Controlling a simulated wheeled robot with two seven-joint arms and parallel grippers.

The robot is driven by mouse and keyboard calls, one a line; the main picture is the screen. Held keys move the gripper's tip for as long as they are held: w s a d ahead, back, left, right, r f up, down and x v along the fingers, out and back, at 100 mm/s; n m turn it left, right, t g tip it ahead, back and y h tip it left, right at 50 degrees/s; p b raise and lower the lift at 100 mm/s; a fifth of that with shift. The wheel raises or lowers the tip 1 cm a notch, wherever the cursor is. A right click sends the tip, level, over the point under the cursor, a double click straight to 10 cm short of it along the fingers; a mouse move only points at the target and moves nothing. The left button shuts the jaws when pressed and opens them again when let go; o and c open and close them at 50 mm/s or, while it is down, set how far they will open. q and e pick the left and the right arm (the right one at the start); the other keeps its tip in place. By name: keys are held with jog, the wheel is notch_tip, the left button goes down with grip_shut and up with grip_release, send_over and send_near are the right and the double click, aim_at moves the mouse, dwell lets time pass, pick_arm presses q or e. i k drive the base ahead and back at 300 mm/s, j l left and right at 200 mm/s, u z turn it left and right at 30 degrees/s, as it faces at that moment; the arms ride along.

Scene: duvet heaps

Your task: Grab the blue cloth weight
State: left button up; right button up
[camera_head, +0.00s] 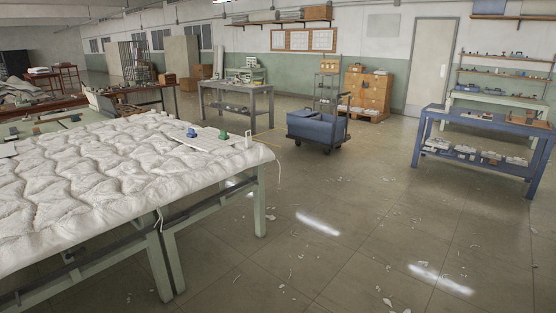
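A small blue cloth weight (191,133) sits on a pale flat board or folded sheet (207,144) near the far right corner of the white quilted duvet (90,180). A green weight (223,136) of similar shape stands just right of it on the same pale piece. A small white upright piece (248,141) stands further right, near the duvet's corner. Neither of my grippers is in view.
The duvet covers a table with pale green legs (260,205). Open tiled floor (350,220) with scattered scraps lies to its right. A blue cart (318,130), a grey table (236,96) and a blue workbench (480,135) stand further back.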

aim_at(191, 134)
jog(key=i+z, duration=0.15)
jog(key=i, duration=2.05)
